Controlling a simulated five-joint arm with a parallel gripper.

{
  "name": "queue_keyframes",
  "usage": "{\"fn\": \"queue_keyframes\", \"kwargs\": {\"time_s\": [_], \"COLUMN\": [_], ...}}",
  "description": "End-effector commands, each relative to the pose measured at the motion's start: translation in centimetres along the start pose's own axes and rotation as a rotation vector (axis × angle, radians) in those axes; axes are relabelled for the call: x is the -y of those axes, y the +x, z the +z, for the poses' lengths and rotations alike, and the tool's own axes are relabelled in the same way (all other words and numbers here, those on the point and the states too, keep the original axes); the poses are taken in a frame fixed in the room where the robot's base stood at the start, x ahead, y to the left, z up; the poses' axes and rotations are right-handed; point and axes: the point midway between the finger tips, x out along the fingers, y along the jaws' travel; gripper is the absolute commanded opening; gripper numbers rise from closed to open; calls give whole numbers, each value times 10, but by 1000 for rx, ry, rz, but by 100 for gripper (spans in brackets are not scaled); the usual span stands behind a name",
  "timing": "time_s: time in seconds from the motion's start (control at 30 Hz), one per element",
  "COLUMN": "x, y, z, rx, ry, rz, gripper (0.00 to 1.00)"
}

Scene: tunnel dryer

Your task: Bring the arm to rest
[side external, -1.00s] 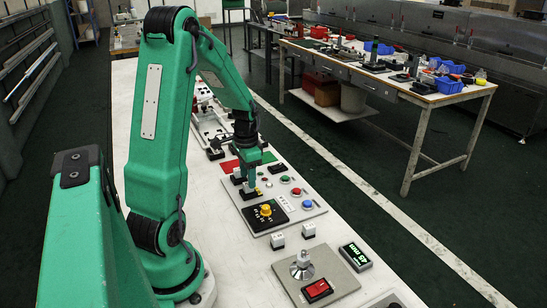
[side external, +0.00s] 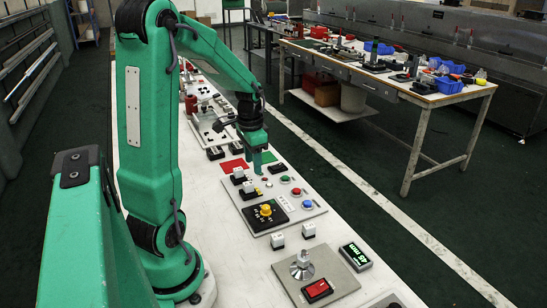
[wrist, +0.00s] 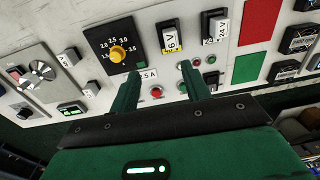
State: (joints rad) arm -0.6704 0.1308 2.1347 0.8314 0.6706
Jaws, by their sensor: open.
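My green arm reaches out over a long white bench. My gripper (side external: 257,163) hangs above the bench near a red mat and a green mat, with its fingers pointing down. In the wrist view my gripper (wrist: 168,84) shows two green fingers spread apart with nothing between them. It looks open and empty. The fingertips appear clear of the bench controls beneath them.
The white bench (side external: 225,238) carries a yellow knob (side external: 265,210), a red button (side external: 296,191), a blue button (side external: 307,204), a red rocker switch (side external: 317,290) and a green display (side external: 354,256). A cluttered worktable (side external: 430,98) stands apart at the right, across a dark floor.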

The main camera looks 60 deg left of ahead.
Motion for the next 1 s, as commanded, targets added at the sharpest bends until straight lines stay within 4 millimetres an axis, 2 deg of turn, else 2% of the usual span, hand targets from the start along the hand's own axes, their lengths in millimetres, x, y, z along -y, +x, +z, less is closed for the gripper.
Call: {"fn": "queue_keyframes", "kwargs": {"time_s": [0.23,0.47,0.7,1.0], "x": [-52,-103,-151,-200], "y": [-42,-75,-102,-124], "z": [-10,-6,8,37], "rx": [-85,-176,-277,-398], "ry": [7,6,4,1], "rz": [-44,-61,-55,-12], "gripper": [47,47,47,47]}}
